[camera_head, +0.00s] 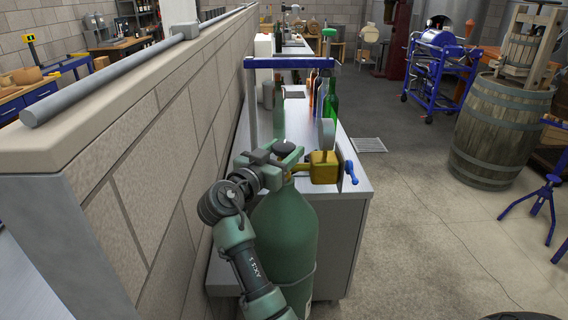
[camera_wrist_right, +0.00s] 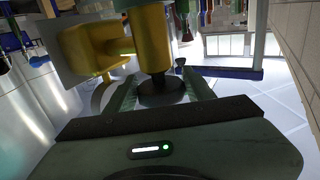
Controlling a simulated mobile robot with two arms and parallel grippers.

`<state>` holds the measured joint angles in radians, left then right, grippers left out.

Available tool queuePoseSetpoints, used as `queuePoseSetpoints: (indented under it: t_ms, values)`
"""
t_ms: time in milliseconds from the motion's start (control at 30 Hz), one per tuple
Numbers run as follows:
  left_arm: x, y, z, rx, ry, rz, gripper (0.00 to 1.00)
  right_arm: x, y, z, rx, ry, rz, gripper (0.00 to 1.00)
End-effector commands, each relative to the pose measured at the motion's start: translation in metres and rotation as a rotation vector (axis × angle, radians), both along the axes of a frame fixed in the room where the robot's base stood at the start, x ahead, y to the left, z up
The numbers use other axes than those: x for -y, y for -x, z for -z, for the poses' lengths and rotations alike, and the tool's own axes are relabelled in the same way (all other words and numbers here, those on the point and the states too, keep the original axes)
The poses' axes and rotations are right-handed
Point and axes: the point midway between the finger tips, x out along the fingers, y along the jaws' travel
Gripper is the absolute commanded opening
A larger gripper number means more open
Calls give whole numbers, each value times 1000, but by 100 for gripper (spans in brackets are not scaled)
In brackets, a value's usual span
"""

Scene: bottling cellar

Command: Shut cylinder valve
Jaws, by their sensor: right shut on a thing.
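The green gas cylinder (camera_head: 285,235) stands upright at the near end of the steel bench. My right gripper (camera_head: 281,160) is at the cylinder's top, coming from the left. In the right wrist view the dark valve knob (camera_wrist_right: 162,90) sits between the fingers of my right gripper (camera_wrist_right: 160,95), which is shut on it. The brass body (camera_wrist_right: 105,50) stands just beyond. My left gripper is not in view.
A block wall (camera_head: 150,170) runs close along the left. Green bottles (camera_head: 330,100) stand on the steel bench (camera_head: 342,140) behind the cylinder, under a blue bar (camera_head: 290,62). A wooden barrel (camera_head: 500,130) stands at right. The floor between is clear.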

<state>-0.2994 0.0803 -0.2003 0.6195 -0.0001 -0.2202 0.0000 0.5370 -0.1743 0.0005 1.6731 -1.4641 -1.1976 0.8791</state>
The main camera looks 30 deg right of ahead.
Motion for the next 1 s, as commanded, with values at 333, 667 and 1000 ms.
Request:
queuePoseSetpoints:
  t_ms: [333, 667, 1000]
  values:
    - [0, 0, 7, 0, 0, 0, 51, 0, 0, 1, -6, -1, 27, 13]
    - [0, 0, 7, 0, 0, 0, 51, 0, 0, 1, -5, -1, 26, 74]
    - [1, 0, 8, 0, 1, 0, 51, 1, 0, 0, -2, 0, 25, 74]
